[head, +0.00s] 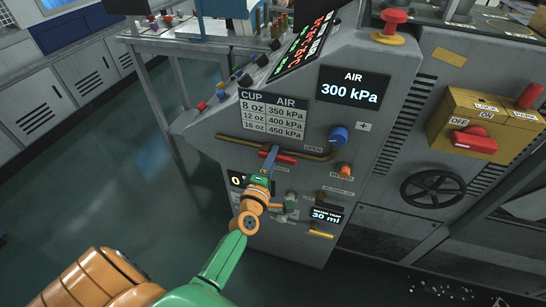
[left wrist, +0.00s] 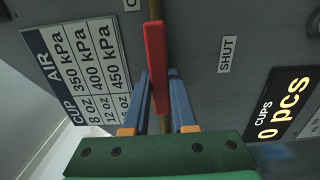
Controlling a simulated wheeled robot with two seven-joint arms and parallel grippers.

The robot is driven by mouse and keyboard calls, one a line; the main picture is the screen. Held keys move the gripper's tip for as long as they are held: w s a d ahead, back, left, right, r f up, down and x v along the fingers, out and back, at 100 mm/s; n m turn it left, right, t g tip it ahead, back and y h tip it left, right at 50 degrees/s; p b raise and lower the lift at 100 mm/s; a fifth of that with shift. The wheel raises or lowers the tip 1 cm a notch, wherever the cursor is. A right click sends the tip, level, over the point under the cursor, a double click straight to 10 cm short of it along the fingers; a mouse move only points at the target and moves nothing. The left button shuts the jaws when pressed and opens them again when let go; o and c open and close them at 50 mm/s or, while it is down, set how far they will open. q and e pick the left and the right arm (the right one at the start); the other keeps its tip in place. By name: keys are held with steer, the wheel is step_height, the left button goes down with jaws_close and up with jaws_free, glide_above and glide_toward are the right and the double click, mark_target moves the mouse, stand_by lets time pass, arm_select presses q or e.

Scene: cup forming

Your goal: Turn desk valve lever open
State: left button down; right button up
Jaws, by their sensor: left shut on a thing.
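The red valve lever (head: 284,158) is on the brown pipe (head: 232,140) on the front of the grey machine, below the cup and air chart. It lies about in line with the pipe. My left gripper (head: 270,156) reaches it from below, its blue fingers partly covering it. In the left wrist view the red lever (left wrist: 155,60) sits between the two blue fingers (left wrist: 159,90), which are shut on it. My right gripper is out of view.
A blue knob (head: 338,135) and an orange button (head: 344,170) are right of the lever. The AIR display (head: 352,88) reads 300 kPa. A black handwheel (head: 433,190) and a yellow switch box (head: 490,122) are farther right. The floor (head: 90,170) at left is clear.

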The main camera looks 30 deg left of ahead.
arm_select(q)
steer(key=shift+r, duration=0.1)
steer(key=c, duration=0.7)
jaws_free()
steer(key=v, duration=0.7)
steer(key=shift+d, duration=0.1)
